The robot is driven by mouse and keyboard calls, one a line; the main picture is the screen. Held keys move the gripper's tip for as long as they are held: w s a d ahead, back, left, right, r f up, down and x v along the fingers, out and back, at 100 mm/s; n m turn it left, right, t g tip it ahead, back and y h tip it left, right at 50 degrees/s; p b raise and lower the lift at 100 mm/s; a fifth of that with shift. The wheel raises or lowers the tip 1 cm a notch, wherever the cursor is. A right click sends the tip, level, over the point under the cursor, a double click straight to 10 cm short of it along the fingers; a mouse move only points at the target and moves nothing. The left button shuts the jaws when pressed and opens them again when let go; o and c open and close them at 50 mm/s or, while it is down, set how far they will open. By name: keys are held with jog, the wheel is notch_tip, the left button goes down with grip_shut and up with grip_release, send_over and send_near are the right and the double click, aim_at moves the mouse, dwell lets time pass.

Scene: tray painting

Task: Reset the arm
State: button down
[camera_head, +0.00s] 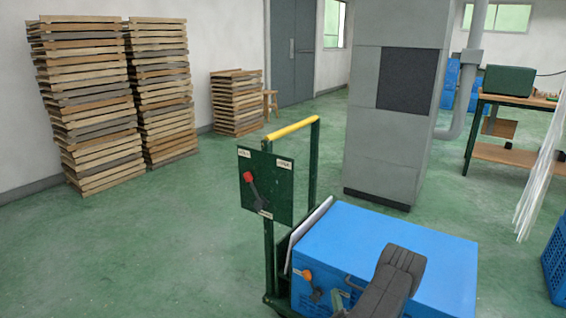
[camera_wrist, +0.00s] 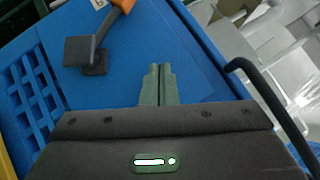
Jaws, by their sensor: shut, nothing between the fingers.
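My gripper (camera_wrist: 158,78) shows in the wrist view with its two green-grey fingers together and nothing between them. The fingertips lie over a flat blue surface (camera_wrist: 200,60); I cannot tell whether they touch it. In the head view my dark arm (camera_head: 392,282) is at the bottom, in front of a blue box (camera_head: 390,240) on a green cart. A green part of my gripper shows low at its left, and the fingertips are not clear there.
The cart has a yellow handle (camera_head: 292,129) and a green panel (camera_head: 266,187) with a red-knobbed lever. A grey column (camera_head: 394,100) stands behind it. Stacked wooden trays (camera_head: 85,105) are at the left, and a blue crate (camera_head: 556,258) is at the right edge. Open floor lies at the left.

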jog(key=shift+s+d+f+m, duration=0.15)
jog(key=shift+s+d+f, duration=0.05)
jog(key=shift+d, duration=0.15)
jog(key=shift+s+d+f+m, duration=0.15)
jog(key=shift+s+d, duration=0.05)
jog(key=shift+d, duration=0.15)
jog(key=shift+s+d+f, duration=0.2)
jog(key=shift+f, duration=0.1)
jog(key=shift+a, duration=0.1)
